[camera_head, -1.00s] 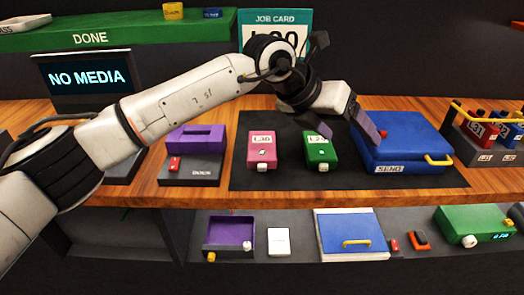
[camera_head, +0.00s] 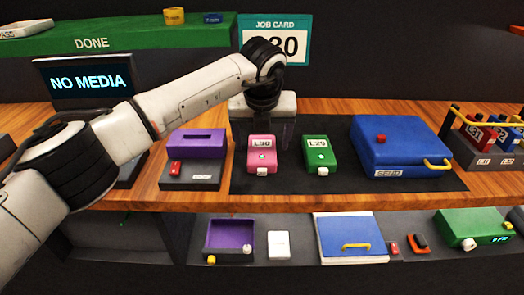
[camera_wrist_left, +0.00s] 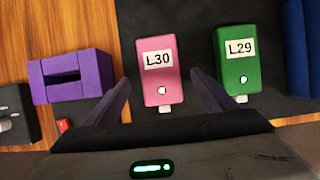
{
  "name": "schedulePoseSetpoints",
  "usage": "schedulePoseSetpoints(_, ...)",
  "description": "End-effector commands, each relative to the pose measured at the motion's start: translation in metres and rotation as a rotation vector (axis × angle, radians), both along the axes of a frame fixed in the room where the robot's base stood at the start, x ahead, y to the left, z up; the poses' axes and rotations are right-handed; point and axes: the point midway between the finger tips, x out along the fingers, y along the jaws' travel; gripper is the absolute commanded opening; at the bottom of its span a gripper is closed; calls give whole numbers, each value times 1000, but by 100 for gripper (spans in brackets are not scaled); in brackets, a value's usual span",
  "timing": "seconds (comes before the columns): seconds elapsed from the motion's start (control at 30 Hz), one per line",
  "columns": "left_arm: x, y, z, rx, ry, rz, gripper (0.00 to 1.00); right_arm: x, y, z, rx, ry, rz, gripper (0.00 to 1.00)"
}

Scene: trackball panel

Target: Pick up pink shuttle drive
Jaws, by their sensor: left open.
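The pink shuttle drive (camera_head: 262,153), labelled L30, lies flat on the dark mat in the head view. It also shows in the left wrist view (camera_wrist_left: 158,70), between and beyond the two fingers. My left gripper (camera_head: 262,135) is open and empty, behind and above the pink drive in the head view. In the left wrist view the fingers of my left gripper (camera_wrist_left: 160,98) stand either side of the drive's near end; I cannot tell how high they are. The job card (camera_head: 275,42) is partly hidden by my left arm. My right gripper is not in view.
A green drive (camera_head: 319,152) labelled L29 lies right of the pink one. A purple slotted dock (camera_head: 197,142) stands left. A blue case (camera_head: 402,142) stands right, and a rack (camera_head: 487,150) of drives is at far right. A NO MEDIA screen (camera_head: 92,80) stands at back left.

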Motion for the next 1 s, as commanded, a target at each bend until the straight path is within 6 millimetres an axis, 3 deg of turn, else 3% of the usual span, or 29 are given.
schedulePoseSetpoints(0.2,12,0,-27,-1,1,2,78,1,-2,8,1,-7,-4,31)
schedulePoseSetpoints(0.47,13,0,-30,0,-1,-1,78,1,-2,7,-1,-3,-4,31)
schedulePoseSetpoints(0.73,13,0,-30,0,-1,0,38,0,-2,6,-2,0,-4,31)
schedulePoseSetpoints(1.0,14,0,-27,-1,-3,0,35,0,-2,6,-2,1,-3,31)
